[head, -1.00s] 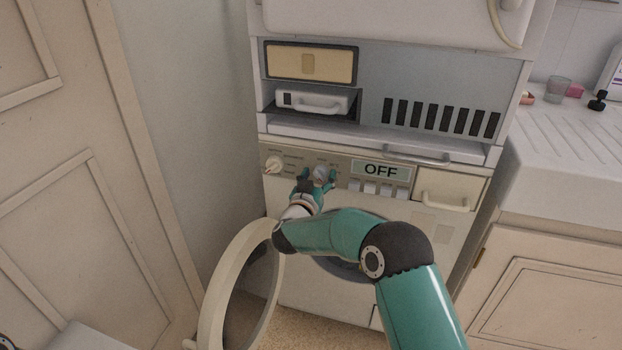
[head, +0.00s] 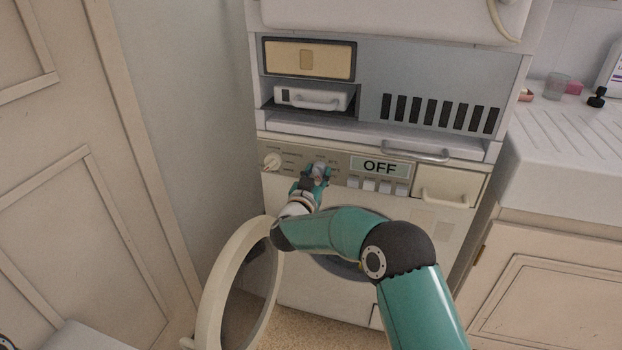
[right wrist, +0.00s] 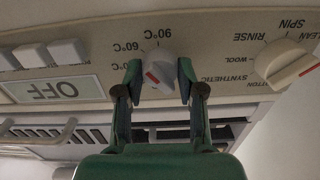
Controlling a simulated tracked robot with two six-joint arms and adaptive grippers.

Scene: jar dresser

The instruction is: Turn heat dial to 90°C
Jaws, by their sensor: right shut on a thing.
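The heat dial is a small grey-white knob on the washing machine's control panel, seen in the head view (head: 319,170) and, with the picture upside down, in the right wrist view (right wrist: 161,67). A red mark shows on its lower left part there, with "90°C" and "60°C" printed beside the dial. I cannot tell exactly which label the mark points at. My right gripper (head: 317,174), also in the right wrist view (right wrist: 157,82), is shut on the dial, one finger on each side. My left gripper is not in view.
A program dial (head: 272,161) sits left of the heat dial. A display reading "OFF" (head: 380,167) and several white buttons (head: 370,185) are to its right. The round washer door (head: 211,296) stands open below left. A sink counter (head: 565,145) is at the right.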

